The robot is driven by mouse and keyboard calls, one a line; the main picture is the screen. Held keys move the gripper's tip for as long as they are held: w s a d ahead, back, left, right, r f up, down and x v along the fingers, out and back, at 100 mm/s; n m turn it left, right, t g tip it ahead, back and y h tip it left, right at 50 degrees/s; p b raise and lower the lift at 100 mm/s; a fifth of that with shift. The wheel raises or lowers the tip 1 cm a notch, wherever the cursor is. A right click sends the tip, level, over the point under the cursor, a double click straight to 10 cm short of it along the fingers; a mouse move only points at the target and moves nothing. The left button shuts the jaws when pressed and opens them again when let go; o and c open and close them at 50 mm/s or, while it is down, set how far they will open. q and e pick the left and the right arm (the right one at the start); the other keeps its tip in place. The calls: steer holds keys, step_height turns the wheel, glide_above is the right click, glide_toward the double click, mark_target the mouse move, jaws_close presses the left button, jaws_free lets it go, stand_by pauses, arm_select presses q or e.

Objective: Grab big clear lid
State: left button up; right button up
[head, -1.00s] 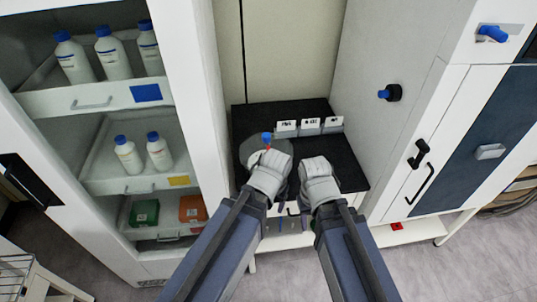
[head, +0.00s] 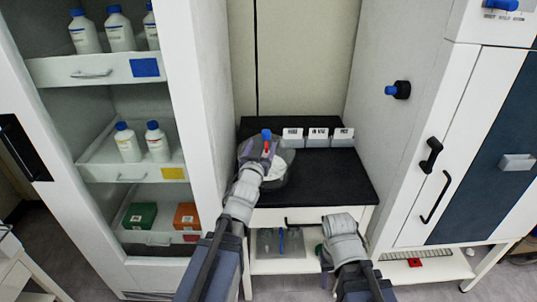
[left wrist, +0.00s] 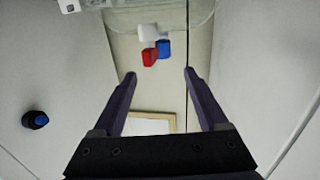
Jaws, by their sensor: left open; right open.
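The big clear lid (head: 247,153) is a see-through round cover at the left of the black worktop, with a blue-and-red fitting (head: 267,136) on top. In the left wrist view the clear lid (left wrist: 180,17) fills the top edge, and its white, red and blue fitting (left wrist: 156,50) lies just beyond and between the fingertips. My left gripper (left wrist: 160,73) is open and empty, apparently not touching the fitting. In the head view its wrist covers part of the lid. My right gripper (head: 342,228) is open, low in front of the worktop; its fingers are not clearly visible.
The black worktop (head: 345,182) is clear at the right and front. Several labelled containers (head: 317,138) line its back. A white cabinet with bottles (head: 127,145) stands close on the left, a tall grey-white unit (head: 395,140) on the right. A lower shelf (head: 262,267) holds small items.

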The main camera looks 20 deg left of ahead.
mark_target(265, 134)
arm_select(q)
steer(key=shift+w+a+f, duration=0.1)
steer(key=shift+w+a, duration=0.05)
steer(key=shift+w, duration=1.15)
steer(key=shift+w+a+f, duration=0.1)
steer(key=shift+w+a, duration=0.1)
steer(key=shift+w, duration=1.1)
steer(key=shift+w+a+f, duration=0.1)
steer(key=shift+w+a, duration=0.05)
steer(key=shift+w, duration=1.15)
jaws_close()
steer(key=shift+r, duration=0.1)
